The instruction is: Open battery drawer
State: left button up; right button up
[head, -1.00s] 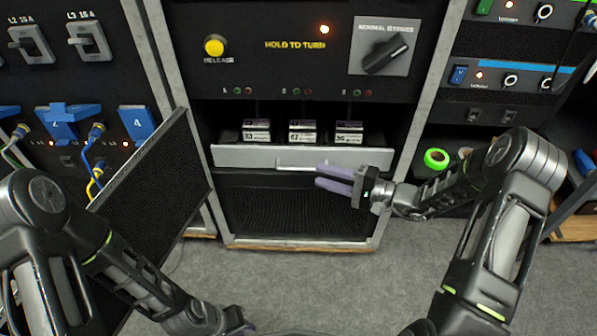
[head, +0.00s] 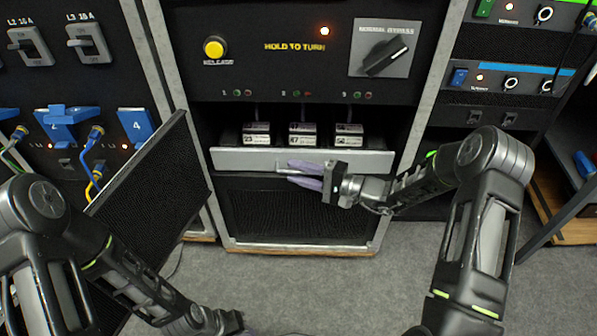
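The battery drawer (head: 235,159) is a wide silver-fronted tray in the middle of the black rack, with a bar handle on its front. Three labelled batteries (head: 302,134) stand in a row behind the front. My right gripper (head: 292,174) reaches in from the right. Its two purple fingers lie at the handle, one above the other with a gap between them, and they cover part of it. Whether they touch the bar cannot be told. My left gripper (head: 240,326) is low at the bottom edge, mostly hidden, away from the drawer.
Above the drawer are a yellow release button (head: 214,47) and a rotary bypass switch (head: 385,54). A black mesh panel (head: 155,190) stands swung out at the left of the rack. Grey carpet (head: 330,275) below is clear.

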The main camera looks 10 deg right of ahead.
grip_shut()
dwell(1.4)
